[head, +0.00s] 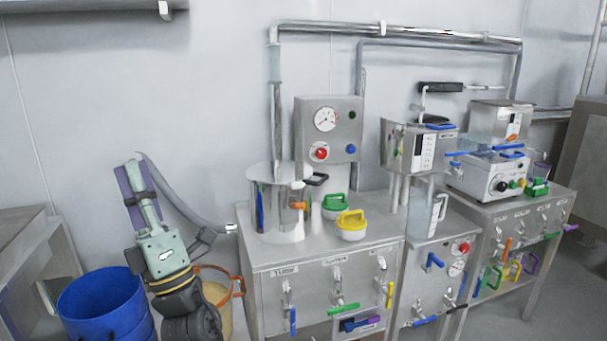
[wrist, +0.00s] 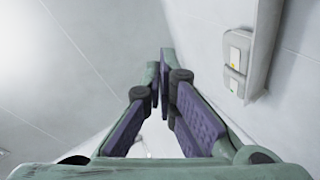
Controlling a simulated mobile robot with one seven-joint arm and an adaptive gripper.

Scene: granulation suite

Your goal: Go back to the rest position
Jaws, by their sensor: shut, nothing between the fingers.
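My gripper (head: 129,166), teal with purple finger pads, stands at the left of the head view. It points upward, tilted slightly left, in front of the pale wall and above the floor containers. It holds nothing. In the wrist view my gripper (wrist: 160,72) has its two fingers converging at the tips, shut and empty, with bare pale wall beyond them. My lower arm links are partly cut off by the bottom edge of the head view.
A blue bucket (head: 98,306) and an orange-handled container (head: 218,312) stand close to my arm. A grey hose (head: 185,205) runs behind it to the steel bench (head: 262,262). A side table (head: 22,240) stands left. A wall fixture (wrist: 238,62) is right of the fingers.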

